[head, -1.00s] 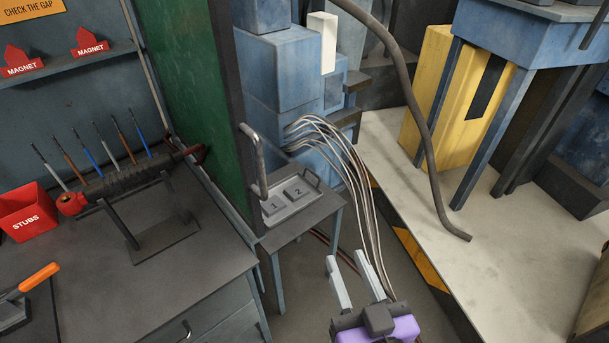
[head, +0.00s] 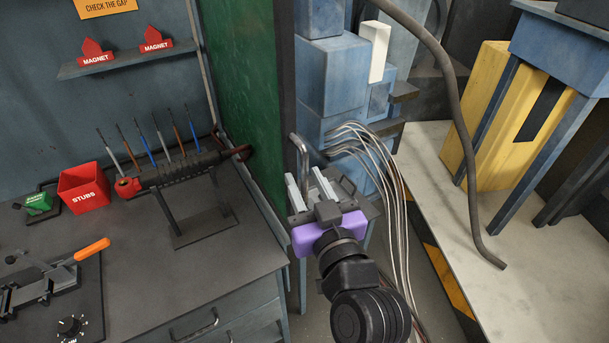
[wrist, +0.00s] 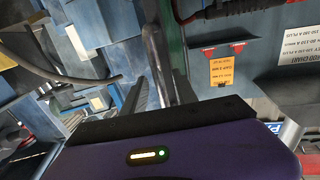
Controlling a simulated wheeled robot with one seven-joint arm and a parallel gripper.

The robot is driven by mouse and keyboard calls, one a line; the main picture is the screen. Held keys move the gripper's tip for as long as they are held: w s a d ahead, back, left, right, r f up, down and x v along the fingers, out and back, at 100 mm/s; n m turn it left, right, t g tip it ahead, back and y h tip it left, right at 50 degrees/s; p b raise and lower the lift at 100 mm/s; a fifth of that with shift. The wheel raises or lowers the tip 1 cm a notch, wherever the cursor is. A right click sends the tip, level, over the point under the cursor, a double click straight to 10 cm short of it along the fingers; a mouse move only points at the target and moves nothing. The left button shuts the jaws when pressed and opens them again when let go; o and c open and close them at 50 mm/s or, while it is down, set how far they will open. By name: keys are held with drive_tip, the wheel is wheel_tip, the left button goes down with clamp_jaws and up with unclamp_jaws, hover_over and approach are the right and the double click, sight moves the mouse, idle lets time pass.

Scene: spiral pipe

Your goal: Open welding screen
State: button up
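The welding screen (head: 238,85) is a tall green panel with a dark edge post, standing upright between the workbench and the blue machine. A grey bar handle (head: 304,150) sits on its near edge. My gripper (head: 308,180), with a purple body, is at the lower end of the handle. Its two pale fingers are apart. In the wrist view the dark handle (wrist: 155,62) runs between the spread fingers (wrist: 160,92), and a strip of the green screen (wrist: 177,50) shows behind. Whether a finger touches the handle cannot be told.
The workbench (head: 245,255) at left holds a red stubs bin (head: 84,187), a rod rack (head: 185,170) and an orange-handled clamp (head: 92,249).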

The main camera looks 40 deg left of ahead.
drive_tip(key=shift+w+a, duration=0.15)
drive_tip(key=shift+a, duration=0.15)
clamp_jaws()
idle(1.3)
